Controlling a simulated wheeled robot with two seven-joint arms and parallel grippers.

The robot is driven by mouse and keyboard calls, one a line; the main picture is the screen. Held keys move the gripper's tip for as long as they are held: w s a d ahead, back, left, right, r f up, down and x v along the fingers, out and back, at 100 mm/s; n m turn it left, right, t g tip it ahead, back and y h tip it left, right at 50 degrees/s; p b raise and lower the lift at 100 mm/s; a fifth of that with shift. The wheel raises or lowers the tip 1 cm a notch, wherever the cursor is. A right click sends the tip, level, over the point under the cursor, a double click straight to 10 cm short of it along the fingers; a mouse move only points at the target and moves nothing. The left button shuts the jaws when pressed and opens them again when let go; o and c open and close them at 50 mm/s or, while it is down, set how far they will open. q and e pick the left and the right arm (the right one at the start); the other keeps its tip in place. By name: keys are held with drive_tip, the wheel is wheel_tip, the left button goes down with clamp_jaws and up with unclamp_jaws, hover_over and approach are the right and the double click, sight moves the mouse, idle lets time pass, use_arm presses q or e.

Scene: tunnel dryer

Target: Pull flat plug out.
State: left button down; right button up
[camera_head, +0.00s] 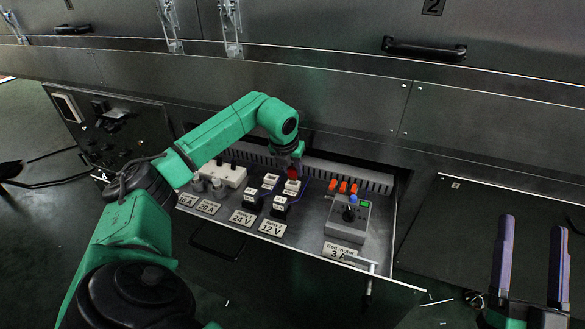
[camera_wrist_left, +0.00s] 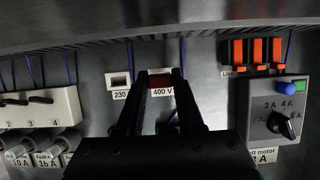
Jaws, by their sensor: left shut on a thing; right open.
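The flat plug looks to be the red piece (camera_head: 292,172) in the drawer panel. It also shows in the left wrist view (camera_wrist_left: 160,79), just above the "400 V" label. My left gripper (camera_head: 296,166) reaches down to it from above and is shut on it, with a dark finger on each side in the left wrist view (camera_wrist_left: 160,85). The fingers and wrist hide most of the plug, so I cannot tell how deep it sits. My right gripper (camera_head: 530,240) is open and empty at the lower right, away from the drawer.
The pulled-out drawer (camera_head: 320,225) carries white sockets labelled 24 V and 12 V, a "230" socket (camera_wrist_left: 118,79), orange switches (camera_head: 343,187), and a grey motor box (camera_head: 347,217) with a knob. A white block (camera_head: 222,174) stands left. A dark cabinet wall rises behind.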

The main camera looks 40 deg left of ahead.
sight(292, 169)
use_arm(q)
wheel_tip(292, 169, up, 5)
drive_tip(key=p, duration=0.5)
drive_tip(key=shift+f, duration=0.1)
idle(0.4)
